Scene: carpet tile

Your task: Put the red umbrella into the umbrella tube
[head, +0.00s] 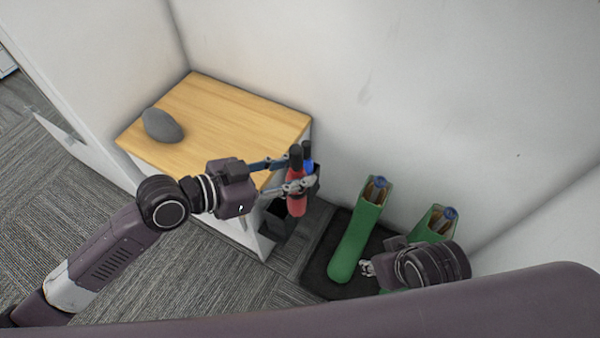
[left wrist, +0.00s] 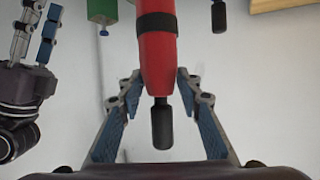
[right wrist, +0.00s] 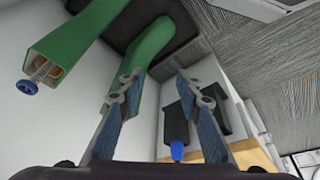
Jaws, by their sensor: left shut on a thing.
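The red umbrella (head: 296,200) is upright in my left gripper (head: 298,187), its black handle on top. In the left wrist view the umbrella (left wrist: 157,60) is between the fingers of that gripper (left wrist: 158,75), its black handle pointing toward the camera. A black umbrella tube (head: 277,222) stands on the floor beside the cabinet, below and slightly left of the umbrella. A blue umbrella (head: 308,165) shows just behind the red one; its lower part is hidden. My right gripper (right wrist: 155,80) is open and empty near a green boot (head: 355,243).
A wooden-topped cabinet (head: 222,112) carries a grey stone-like object (head: 162,125). Another green boot (head: 432,222) stands on the right, partly hidden by my right arm. Both boots are on a black tray (head: 318,268). White walls close in behind. Carpet is free at left.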

